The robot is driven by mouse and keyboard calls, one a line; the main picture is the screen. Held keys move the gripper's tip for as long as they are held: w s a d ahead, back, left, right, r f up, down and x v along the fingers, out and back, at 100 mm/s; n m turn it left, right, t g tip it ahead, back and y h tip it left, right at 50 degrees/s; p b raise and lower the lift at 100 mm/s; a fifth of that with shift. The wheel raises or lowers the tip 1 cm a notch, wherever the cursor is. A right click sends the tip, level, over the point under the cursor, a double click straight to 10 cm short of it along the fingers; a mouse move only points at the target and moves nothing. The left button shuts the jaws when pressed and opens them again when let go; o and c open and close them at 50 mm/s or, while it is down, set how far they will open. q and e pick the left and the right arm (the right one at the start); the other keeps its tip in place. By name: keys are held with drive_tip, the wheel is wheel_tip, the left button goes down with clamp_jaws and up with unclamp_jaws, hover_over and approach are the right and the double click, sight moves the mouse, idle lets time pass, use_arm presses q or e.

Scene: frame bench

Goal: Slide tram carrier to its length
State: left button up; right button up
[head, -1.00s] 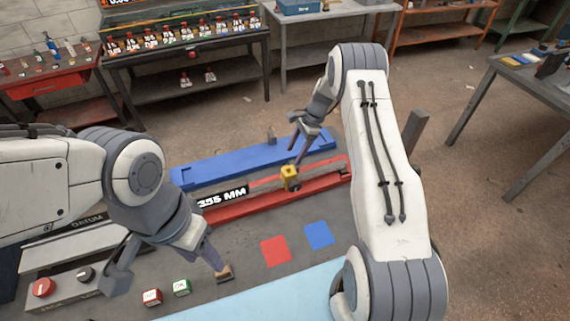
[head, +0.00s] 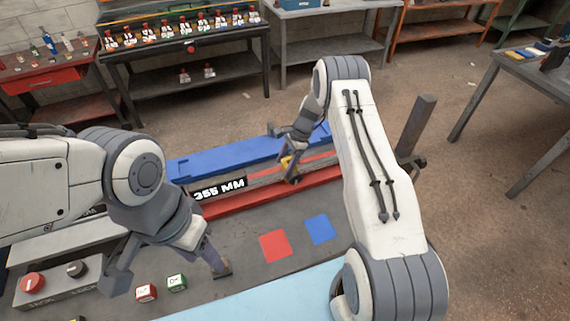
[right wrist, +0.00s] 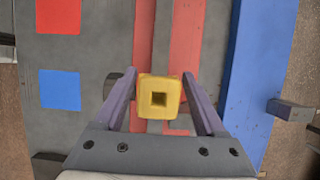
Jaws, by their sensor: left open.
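The yellow tram carrier knob (head: 288,166) sits on the grey and red rail (head: 262,184). A black label on the rail reads 355 MM (head: 219,189). In the right wrist view the knob (right wrist: 173,86) is a yellow square block with a dark square hole. My right gripper (head: 289,172) is down at the knob, one finger on each side of it, also in the right wrist view (right wrist: 160,72). I cannot tell whether the fingers touch the knob. My left gripper (head: 167,279) is open and empty, low over the front left of the bench.
A blue bar (head: 225,158) lies behind the rail. Red (head: 275,246) and blue (head: 319,229) squares mark the bench in front. A grey post (head: 416,125) rises at the right.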

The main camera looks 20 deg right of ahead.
sight(262, 179)
drive_tip(key=c, duration=1)
drive_tip(key=a+b, duration=0.1)
drive_tip(key=a, duration=0.5)
drive_tip(key=shift+s+b, duration=0.1)
drive_tip(key=shift+b, duration=0.25)
drive_tip(key=shift+c, duration=0.2)
drive_tip(key=shift+a, duration=0.4)
drive_tip(key=o, duration=1.1)
